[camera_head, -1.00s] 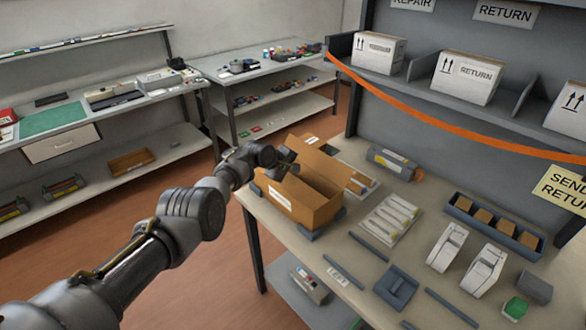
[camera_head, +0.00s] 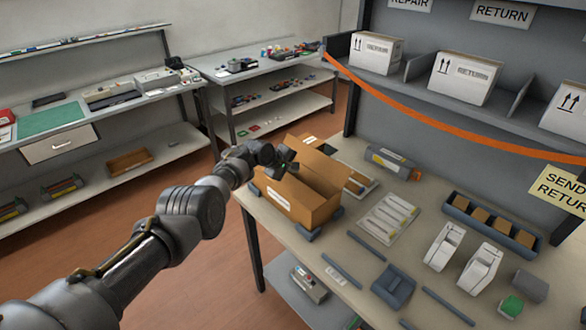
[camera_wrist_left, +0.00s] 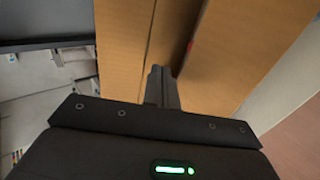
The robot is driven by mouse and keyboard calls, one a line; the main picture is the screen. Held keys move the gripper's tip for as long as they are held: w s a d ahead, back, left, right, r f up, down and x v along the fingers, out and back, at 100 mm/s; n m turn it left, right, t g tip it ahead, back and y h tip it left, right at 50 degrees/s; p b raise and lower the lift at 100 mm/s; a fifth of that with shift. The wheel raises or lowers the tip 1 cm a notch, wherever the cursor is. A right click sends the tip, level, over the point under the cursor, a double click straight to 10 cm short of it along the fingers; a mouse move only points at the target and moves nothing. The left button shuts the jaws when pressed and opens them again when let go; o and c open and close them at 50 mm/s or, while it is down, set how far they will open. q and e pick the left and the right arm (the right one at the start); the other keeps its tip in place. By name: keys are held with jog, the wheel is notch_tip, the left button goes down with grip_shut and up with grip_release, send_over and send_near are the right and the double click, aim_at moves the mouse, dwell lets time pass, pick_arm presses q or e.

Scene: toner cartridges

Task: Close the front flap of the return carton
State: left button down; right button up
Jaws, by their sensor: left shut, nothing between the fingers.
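The return carton (camera_head: 312,208) is an open brown cardboard box at the left end of the workbench, with a white label on its near side. A flap (camera_head: 318,166) stands raised along its far side. I cannot make out the front flap separately in the head view. My left gripper (camera_head: 286,163) is shut and empty, over the carton's left end. In the left wrist view its fingers (camera_wrist_left: 162,86) point at brown cardboard panels (camera_wrist_left: 235,55); I cannot tell whether they touch. The carton's inside is mostly hidden. My right gripper is not in view.
Dark blocks (camera_head: 308,234) sit at the carton's base. A grey cartridge (camera_head: 390,162), a white label sheet (camera_head: 388,217), white parts (camera_head: 444,246) and a blue tray (camera_head: 490,222) lie to its right. An orange strap (camera_head: 430,125) hangs behind.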

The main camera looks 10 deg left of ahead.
pick_arm(q)
jog(key=shift+r, duration=0.4)
jog(key=shift+p, duration=0.3)
